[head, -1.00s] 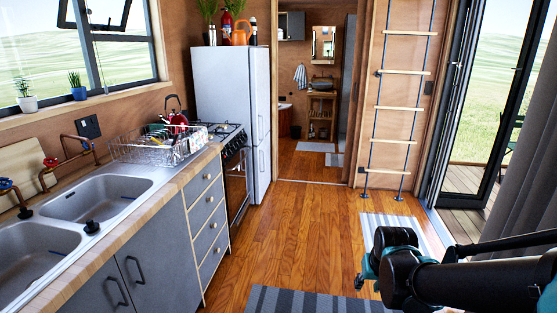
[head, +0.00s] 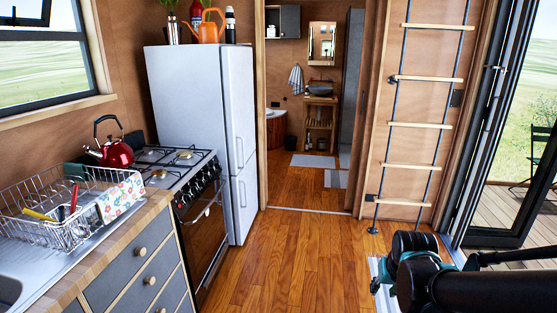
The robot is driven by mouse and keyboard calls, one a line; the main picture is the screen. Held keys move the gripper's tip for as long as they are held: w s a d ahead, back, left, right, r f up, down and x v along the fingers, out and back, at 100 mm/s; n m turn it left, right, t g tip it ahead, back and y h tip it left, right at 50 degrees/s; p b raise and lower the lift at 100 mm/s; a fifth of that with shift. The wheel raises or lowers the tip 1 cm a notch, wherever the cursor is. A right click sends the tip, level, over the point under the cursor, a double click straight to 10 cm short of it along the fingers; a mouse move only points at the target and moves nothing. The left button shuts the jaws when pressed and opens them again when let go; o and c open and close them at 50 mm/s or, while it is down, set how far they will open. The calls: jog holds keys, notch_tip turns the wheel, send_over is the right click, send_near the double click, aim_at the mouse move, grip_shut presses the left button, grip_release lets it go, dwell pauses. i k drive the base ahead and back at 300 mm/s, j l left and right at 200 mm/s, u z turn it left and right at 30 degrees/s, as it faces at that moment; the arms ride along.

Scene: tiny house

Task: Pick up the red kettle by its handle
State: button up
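The red kettle (head: 117,154) stands upright on the left side of the stove top (head: 172,167), behind the dish rack. Its black arched handle (head: 107,119) rises above the lid, and its spout points left. The rack may hide part of its base. My arm reaches in from the lower right, over the floor and well apart from the kettle. My gripper (head: 384,280) shows only in part at the arm's near end, and its fingers cannot be made out clearly.
A wire dish rack (head: 62,215) with utensils and a patterned cloth (head: 121,197) stands in front of the kettle. A white fridge (head: 205,130) stands beyond the stove. The wooden floor (head: 290,260) is clear between the counter and my arm. A ladder (head: 420,125) hangs at right.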

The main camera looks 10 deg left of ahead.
aim_at(120, 155)
jog(key=i+u, duration=0.25)
jog(key=i, duration=0.2)
jog(key=i+l+u, duration=0.3)
jog(key=i, duration=0.15)
jog(key=i+l+u, duration=0.25)
jog(key=i, duration=0.2)
jog(key=i+l+u, duration=0.1)
jog(key=u, duration=0.3)
jog(key=i+l+u, duration=0.2)
jog(key=u, duration=0.25)
jog(key=i+l+u, duration=0.25)
jog(key=u, duration=0.15)
jog(key=i+l+u, duration=0.15)
jog(key=l+u, duration=0.3)
jog(key=i+l+u, duration=0.1)
jog(key=u, duration=0.3)
jog(key=k+l, duration=0.05)
jog(key=l, duration=0.05)
